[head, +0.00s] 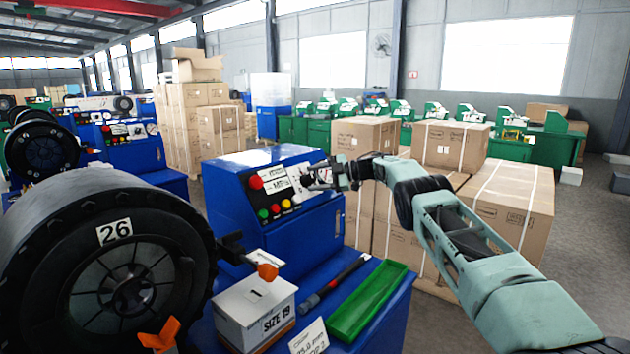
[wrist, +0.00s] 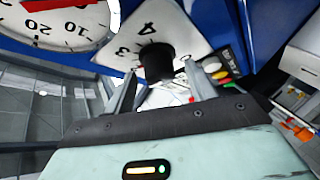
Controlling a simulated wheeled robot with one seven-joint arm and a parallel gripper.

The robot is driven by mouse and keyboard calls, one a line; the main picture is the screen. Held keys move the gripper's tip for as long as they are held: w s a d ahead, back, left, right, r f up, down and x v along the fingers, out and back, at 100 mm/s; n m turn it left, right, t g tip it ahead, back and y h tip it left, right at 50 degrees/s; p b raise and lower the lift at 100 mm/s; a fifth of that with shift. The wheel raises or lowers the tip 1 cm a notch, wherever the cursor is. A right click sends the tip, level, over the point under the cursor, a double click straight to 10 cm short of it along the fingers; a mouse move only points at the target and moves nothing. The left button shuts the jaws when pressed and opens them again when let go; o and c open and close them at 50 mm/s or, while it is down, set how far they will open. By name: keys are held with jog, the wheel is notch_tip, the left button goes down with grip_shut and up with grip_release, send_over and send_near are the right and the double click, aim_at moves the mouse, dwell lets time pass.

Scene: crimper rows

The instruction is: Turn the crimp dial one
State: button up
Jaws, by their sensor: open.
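The crimp dial is a black knob (wrist: 157,60) on a white plate (wrist: 148,32) marked with numbers, 3 and 4 among them, in the wrist view. My gripper (wrist: 161,76) is open, with one finger on each side of the knob. I cannot tell whether either finger touches it. In the head view my gripper (head: 322,178) is at the right part of the sloped face of the blue control box (head: 228,195), and it largely hides the dial there.
A round gauge (wrist: 55,28) is beside the dial plate. The panel has a red button (head: 255,182) and smaller coloured buttons. On the blue bench are a white box marked SIZE 19 (head: 250,308), a green tray (head: 368,300) and a dark-handled tool (head: 335,284). Cartons (head: 510,195) stand behind my arm.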

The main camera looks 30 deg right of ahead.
jog(key=b+v, duration=0.5)
jog(key=v, duration=1.2)
